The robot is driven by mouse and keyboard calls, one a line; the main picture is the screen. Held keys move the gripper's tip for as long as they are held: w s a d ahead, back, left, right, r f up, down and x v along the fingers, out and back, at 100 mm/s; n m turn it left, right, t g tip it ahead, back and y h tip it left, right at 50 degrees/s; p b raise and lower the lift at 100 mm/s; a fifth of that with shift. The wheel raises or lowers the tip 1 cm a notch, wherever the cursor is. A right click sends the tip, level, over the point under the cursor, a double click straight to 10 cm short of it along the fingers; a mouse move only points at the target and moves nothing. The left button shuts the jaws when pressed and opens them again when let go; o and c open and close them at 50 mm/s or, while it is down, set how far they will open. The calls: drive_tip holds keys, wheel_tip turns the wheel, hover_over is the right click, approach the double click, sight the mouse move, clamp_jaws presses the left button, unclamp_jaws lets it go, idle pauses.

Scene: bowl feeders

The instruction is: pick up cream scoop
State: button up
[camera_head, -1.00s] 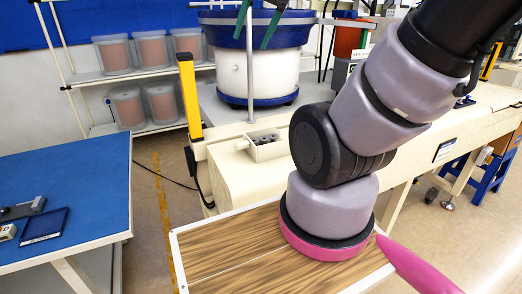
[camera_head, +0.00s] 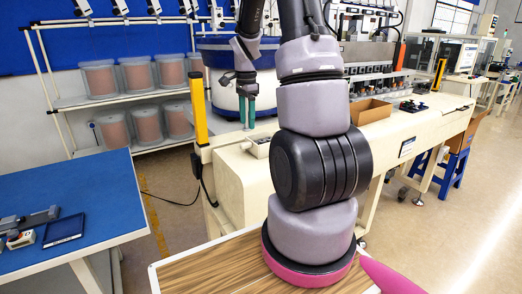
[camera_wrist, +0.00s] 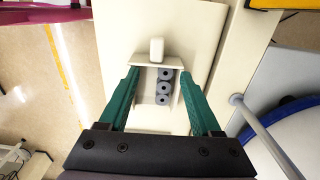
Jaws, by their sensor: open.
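The cream scoop (camera_head: 257,147) is a small open box on the beige bench top. In the wrist view the scoop (camera_wrist: 149,87) has a short light handle at its far end and holds grey ring-shaped parts (camera_wrist: 163,87) in a row. My gripper (camera_head: 247,124) hangs pointing down above the scoop, with its green fingers lowered towards it. In the wrist view my gripper (camera_wrist: 158,72) is open, with one finger on each side of the scoop and nothing held. I cannot tell the exact height left between fingertips and scoop.
A yellow post (camera_head: 198,109) stands at the bench's left corner. A white and blue bowl feeder (camera_head: 222,92) stands close behind my gripper. A brown open box (camera_head: 371,111) sits farther right on the bench. A blue-topped table (camera_head: 95,200) is at the left.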

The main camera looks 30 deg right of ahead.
sight(248, 142)
wheel_tip(248, 142, down, 4)
drive_tip(key=shift+f, duration=0.2)
drive_tip(key=f, duration=0.5)
drive_tip(key=shift+s+f, duration=0.1)
drive_tip(key=shift+s, duration=0.2)
clamp_jaws()
